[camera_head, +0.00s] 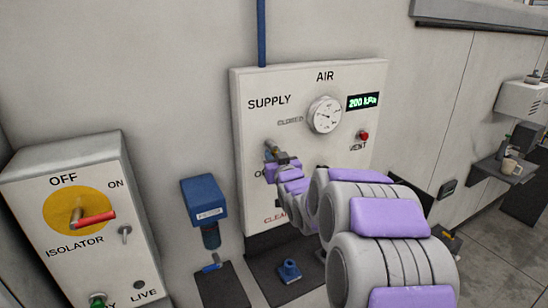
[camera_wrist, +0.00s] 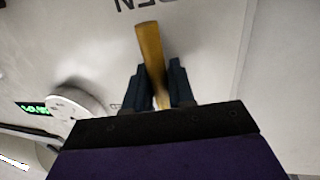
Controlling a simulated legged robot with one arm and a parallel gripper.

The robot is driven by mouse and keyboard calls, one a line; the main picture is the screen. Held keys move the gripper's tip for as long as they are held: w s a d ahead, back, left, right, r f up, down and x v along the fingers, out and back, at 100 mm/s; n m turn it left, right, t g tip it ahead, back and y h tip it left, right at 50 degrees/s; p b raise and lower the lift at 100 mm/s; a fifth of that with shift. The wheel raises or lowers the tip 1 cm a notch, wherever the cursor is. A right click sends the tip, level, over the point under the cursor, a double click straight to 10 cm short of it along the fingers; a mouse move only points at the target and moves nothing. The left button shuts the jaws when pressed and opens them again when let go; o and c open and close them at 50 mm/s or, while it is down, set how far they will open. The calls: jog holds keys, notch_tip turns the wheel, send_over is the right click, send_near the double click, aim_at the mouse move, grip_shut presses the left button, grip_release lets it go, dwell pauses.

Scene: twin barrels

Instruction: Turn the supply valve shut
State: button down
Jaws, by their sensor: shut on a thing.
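The supply valve shows on the white air panel (camera_head: 352,175) in the head view, below the word SUPPLY. Its metal fitting (camera_head: 269,143) is small there and partly hidden by my gripper (camera_head: 273,156). In the wrist view my gripper (camera_wrist: 158,88) has its two dark fingers on either side of the yellow valve handle (camera_wrist: 149,42), shut on it. The handle's end sticks out beyond the fingertips, near part of the word OPEN, which appears upside down. The CLOSED label (camera_head: 290,121) is up and right of the valve in the head view. My arm covers the panel's lower part.
A round gauge (camera_head: 325,114), a green display (camera_head: 362,101) reading 200 kPa and a red vent button (camera_head: 364,135) are right of the valve. A blue unit (camera_head: 204,200) and an isolator box (camera_head: 70,210) with a red handle stand to the left.

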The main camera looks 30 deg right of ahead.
jog(key=shift+d+n, duration=0.1)
jog(key=shift+n, duration=0.2)
jog(key=n+b, duration=0.1)
jog(key=n, duration=0.3)
jog(key=d+n+t+y+b, duration=0.1)
jog(key=n+b, duration=0.1)
jog(key=n, duration=0.1)
jog(key=d+r+n+t+b, duration=0.1)
jog(key=n+b, duration=0.1)
jog(key=n, duration=0.2)
jog(key=shift+d+n, duration=0.2)
jog(key=shift+n, duration=0.1)
jog(key=n+y, duration=0.1)
jog(key=n, duration=0.1)
jog(key=r+n+b, duration=0.1)
jog(key=n, duration=0.2)
jog(key=shift+d+y, duration=0.15)
jog(key=shift+y, duration=0.25)
jog(key=shift+r+n+y+b, duration=0.15)
jog(key=shift+n+y+b, duration=0.3)
jog(key=shift+n, duration=0.95)
jog(key=c, duration=1.3)
grip_release()
jog(key=shift+o, duration=1)
jog(key=shift+r, duration=0.15)
